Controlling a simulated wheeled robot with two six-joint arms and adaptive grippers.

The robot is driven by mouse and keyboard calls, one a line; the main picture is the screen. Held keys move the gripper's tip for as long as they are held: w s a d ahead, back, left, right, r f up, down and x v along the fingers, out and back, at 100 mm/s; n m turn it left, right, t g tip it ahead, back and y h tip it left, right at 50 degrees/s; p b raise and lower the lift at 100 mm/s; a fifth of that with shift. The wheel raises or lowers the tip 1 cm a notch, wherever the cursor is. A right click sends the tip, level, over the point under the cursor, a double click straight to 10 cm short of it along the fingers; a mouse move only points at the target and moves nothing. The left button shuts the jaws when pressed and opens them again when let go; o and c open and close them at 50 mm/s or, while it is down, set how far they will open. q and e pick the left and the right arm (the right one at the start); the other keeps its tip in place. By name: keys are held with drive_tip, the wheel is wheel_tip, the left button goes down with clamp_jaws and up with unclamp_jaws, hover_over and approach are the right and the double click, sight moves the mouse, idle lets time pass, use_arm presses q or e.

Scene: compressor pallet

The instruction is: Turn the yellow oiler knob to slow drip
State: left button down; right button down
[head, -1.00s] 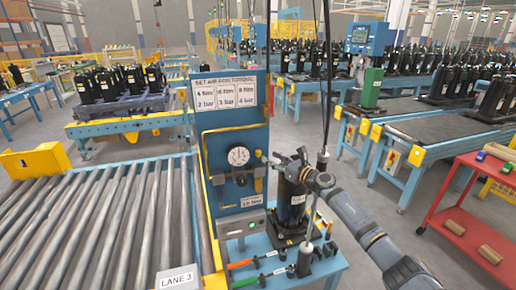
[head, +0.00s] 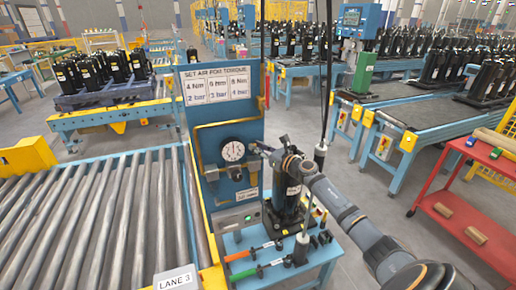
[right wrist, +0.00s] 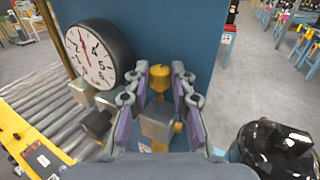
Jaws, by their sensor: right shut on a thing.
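The yellow oiler knob (right wrist: 160,77) stands upright on the blue panel in the right wrist view, on top of a grey oiler body (right wrist: 157,122). My right gripper (right wrist: 160,93) has a finger on each side of the knob and is shut on it. In the head view my right gripper (head: 259,150) is at the panel's right side, just right of the gauge, and covers the knob there. The round white pressure gauge (head: 233,151) also shows large in the right wrist view (right wrist: 97,52), left of the fingers. My left gripper is not in view.
The blue panel (head: 228,112) carries a torque sign (head: 217,83) and a black regulator knob (head: 235,173). A black compressor (head: 285,205) stands close below my right arm. A hanging tool (head: 320,152) is right of it. A roller conveyor (head: 110,220) fills the left.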

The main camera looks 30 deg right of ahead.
drive_tip(key=m+h+p, duration=0.1)
drive_tip(key=h+p, duration=0.1)
drive_tip(key=p, duration=0.1)
drive_tip(key=m+h+p, duration=0.1)
drive_tip(key=h+p, duration=0.1)
drive_tip(key=a+m+h+p, duration=0.1)
drive_tip(key=m+p, duration=0.1)
drive_tip(key=p, duration=0.1)
drive_tip(key=shift+r+h+p, duration=0.25)
drive_tip(key=shift+h+p, duration=0.05)
drive_tip(key=shift+h, duration=0.1)
use_arm(q)
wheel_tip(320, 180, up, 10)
drive_tip(key=p, duration=0.1)
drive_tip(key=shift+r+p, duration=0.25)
drive_tip(key=shift+p, duration=0.15)
use_arm(e)
drive_tip(key=shift+a+f+m+g+h, duration=0.15)
drive_tip(key=shift+m+g+h, duration=0.1)
drive_tip(key=shift+m+h, duration=0.85)
drive_tip(key=shift+a+f+m+g+h, duration=0.2)
drive_tip(key=shift+m+h, duration=0.4)
drive_tip(key=shift+h, duration=0.9)
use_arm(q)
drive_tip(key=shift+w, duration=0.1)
